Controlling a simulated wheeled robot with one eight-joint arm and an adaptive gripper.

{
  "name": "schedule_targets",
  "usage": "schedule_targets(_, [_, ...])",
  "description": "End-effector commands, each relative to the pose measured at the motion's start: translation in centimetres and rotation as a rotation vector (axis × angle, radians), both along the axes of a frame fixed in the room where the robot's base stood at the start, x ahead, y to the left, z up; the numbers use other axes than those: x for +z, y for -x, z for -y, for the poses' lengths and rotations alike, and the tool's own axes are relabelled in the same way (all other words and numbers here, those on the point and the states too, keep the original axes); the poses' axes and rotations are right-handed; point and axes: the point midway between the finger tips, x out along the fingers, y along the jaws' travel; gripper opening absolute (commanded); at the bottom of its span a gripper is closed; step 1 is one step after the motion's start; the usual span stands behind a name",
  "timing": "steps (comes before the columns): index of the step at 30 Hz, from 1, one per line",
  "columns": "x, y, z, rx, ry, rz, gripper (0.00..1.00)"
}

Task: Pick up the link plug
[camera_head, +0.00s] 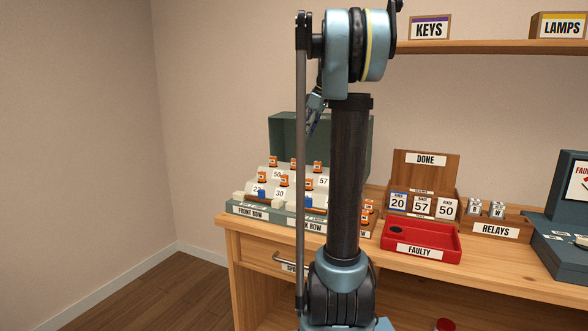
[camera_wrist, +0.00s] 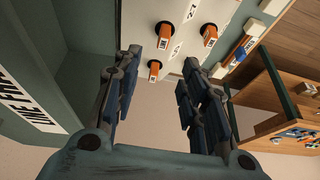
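Several orange plugs with small labels stand on the white stepped board; three (camera_wrist: 165,36), (camera_wrist: 210,35), (camera_wrist: 154,70) show in the wrist view, and the head view shows them too (camera_head: 273,161). Blue pieces lie lower on the board, one (camera_head: 261,195) at the front row and one (camera_wrist: 240,50) in the wrist view. I cannot tell which piece is the link plug. My gripper (camera_wrist: 164,75) is open and empty, its fingers apart below the plugs in the wrist view. In the head view my gripper (camera_head: 314,112) hangs above the board, partly hidden by my arm.
The board sits in a green case (camera_head: 287,127) with its lid raised. A red FAULTY tray (camera_head: 447,243), a DONE rack (camera_head: 425,170) with number cards and a RELAYS box (camera_head: 497,230) stand to the right. A shelf (camera_head: 480,47) runs above. My arm hides part of the bench.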

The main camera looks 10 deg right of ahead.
Motion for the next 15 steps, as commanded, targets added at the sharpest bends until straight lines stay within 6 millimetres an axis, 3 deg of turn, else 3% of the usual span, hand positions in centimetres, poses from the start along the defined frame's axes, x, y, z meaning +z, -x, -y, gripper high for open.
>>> schedule_targets(9, [-5.2,-1.2,-1.7,-0.002,0.0,0.0,0.39])
schedule_targets(15, [-7.3,-1.6,-2.4,-0.003,0.0,0.0,0.39])
